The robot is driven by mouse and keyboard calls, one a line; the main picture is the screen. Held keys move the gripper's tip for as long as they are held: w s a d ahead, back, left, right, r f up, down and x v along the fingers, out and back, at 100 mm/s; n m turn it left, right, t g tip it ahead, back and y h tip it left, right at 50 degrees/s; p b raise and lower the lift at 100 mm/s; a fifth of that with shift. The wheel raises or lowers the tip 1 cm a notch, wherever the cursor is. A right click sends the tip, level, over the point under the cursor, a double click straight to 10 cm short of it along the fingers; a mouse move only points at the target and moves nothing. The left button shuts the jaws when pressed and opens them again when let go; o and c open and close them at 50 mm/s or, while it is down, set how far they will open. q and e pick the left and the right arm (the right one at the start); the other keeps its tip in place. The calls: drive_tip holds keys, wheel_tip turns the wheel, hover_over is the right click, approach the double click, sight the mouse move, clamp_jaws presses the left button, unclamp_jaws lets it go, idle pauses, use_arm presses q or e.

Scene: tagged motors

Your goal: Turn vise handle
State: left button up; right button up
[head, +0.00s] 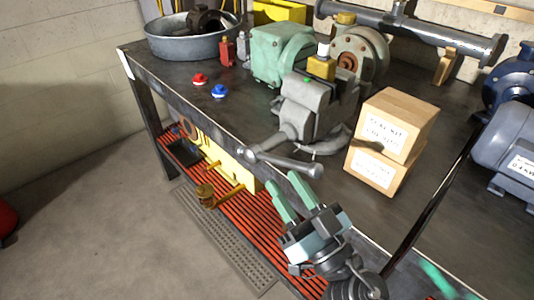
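My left gripper is not in view.
Two stacked labelled boxes (398,125) stand right of the vise. A green pump (283,56), a metal basin (190,42) and red (199,79) and blue (219,91) knobs are further left. A red slatted shelf (235,221) lies below.

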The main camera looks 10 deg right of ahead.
sight(268, 158)
drive_tip(key=p+x, duration=0.2)
drive_tip(key=x, duration=0.3)
drive_tip(key=shift+w+r, duration=0.1)
drive_tip(key=shift+r, duration=0.15)
drive_tip(key=shift+w+a+r, duration=0.1)
drive_tip(key=shift+w+a, duration=0.3)
drive_tip(key=shift+w, duration=0.35)
clamp_jaws()
